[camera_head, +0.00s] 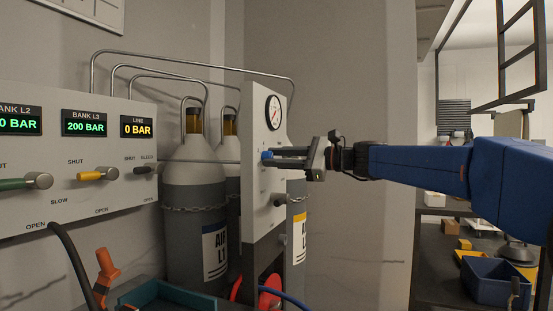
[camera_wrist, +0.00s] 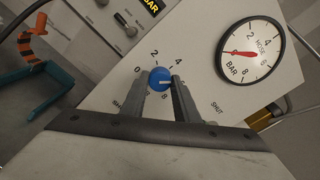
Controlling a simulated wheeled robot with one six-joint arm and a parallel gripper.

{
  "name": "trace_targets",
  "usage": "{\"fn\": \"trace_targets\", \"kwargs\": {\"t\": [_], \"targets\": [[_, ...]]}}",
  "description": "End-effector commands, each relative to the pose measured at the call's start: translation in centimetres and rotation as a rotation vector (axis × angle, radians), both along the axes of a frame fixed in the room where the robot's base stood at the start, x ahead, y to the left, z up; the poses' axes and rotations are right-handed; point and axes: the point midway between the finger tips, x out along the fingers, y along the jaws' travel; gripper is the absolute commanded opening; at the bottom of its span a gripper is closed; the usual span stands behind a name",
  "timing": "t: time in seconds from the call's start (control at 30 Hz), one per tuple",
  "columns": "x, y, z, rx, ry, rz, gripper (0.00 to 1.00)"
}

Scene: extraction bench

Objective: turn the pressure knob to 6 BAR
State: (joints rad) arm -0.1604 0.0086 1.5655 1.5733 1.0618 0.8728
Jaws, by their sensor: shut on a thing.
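The pressure knob is a small blue round knob (camera_wrist: 160,78) on a pale panel, with a printed scale around it. In the wrist view its white mark points right, toward the right finger, below the 4. The label there is partly hidden by the finger, so I cannot tell the exact setting. My gripper (camera_wrist: 160,80) has one finger on each side of the knob and is shut on it. In the head view my gripper (camera_head: 285,158) reaches the knob (camera_head: 267,155) from the right. A round hose gauge (camera_wrist: 250,52) has a red needle pointing left.
The gauge (camera_head: 274,112) sits above the knob. Left is a panel with a LINE display (camera_head: 136,127) at 0 BAR and several valve handles. Gas cylinders (camera_head: 195,192) stand between the panels. An orange-handled tool (camera_head: 107,267) stands low at left. A blue bin (camera_head: 495,282) is at right.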

Motion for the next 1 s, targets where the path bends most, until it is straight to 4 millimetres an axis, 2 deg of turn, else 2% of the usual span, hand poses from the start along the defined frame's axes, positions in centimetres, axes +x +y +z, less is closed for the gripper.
{"fn": "trace_targets", "kwargs": {"t": [0.2,0.5,1.0], "targets": [[0.07,-0.04,-0.21,0.055,0.161,-0.001,0.05],[0.06,-0.03,-0.23,0.105,0.300,0.000,0.05],[0.06,-0.02,-0.28,0.123,0.348,0.000,0.05]]}}
